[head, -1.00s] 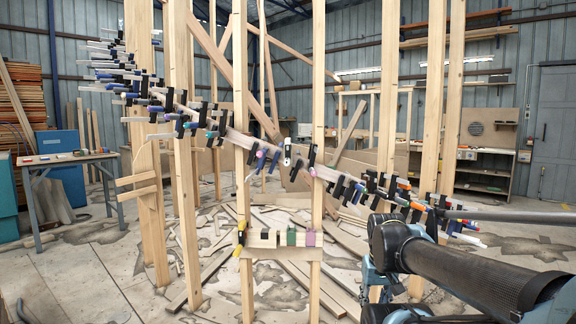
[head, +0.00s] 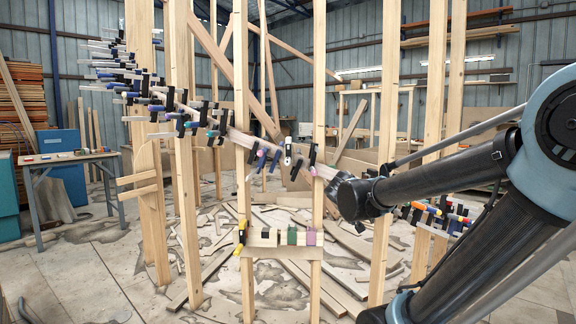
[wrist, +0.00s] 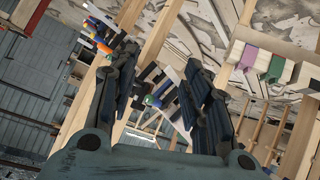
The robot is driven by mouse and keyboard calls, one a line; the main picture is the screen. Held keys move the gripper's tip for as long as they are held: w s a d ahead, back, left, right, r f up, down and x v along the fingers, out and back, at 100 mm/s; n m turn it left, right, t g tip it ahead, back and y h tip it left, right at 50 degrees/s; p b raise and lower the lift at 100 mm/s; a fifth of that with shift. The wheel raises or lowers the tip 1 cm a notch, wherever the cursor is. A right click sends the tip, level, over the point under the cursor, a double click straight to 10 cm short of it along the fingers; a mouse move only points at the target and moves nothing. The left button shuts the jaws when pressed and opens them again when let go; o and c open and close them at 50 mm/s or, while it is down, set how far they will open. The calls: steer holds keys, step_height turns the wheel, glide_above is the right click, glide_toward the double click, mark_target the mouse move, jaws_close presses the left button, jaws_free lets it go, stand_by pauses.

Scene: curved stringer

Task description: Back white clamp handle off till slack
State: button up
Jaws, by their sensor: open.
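The curved stringer (head: 240,138) is a pale laminated strip that sweeps across the wooden posts with many bar clamps along it. A clamp with a white body or handle (head: 287,152) stands upright near the middle of the strip in the head view. I cannot make out that white part for certain in the wrist view. My gripper (wrist: 162,85) is open, with two dark ribbed fingers apart and nothing clearly held between them. Beyond its fingers, dark clamps (wrist: 165,88) on the strip show. In the head view, my arm's dark end hides part of the strip right of the white clamp.
A low shelf board (head: 280,252) holds small coloured blocks between two posts. Upright posts (head: 318,100) stand close in front of and behind the strip. Clamps with orange and blue handles (head: 430,210) lie to the right. Loose boards litter the floor. A table (head: 70,158) stands at left.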

steer(key=w+a+r+t+y, duration=0.1)
steer(key=w+a+r+t, duration=0.3)
steer(key=w+a+r, duration=0.6)
steer(key=n+t+y, duration=0.2)
steer(key=t+y, duration=0.2)
steer(key=y, duration=0.1)
glide_toward(288, 161)
steer(key=w, duration=0.5)
steer(key=w+f, duration=0.1)
steer(key=w, duration=0.5)
steer(key=w+a, duration=0.1)
steer(key=w, duration=0.5)
steer(key=shift+f, duration=0.2)
jaws_close()
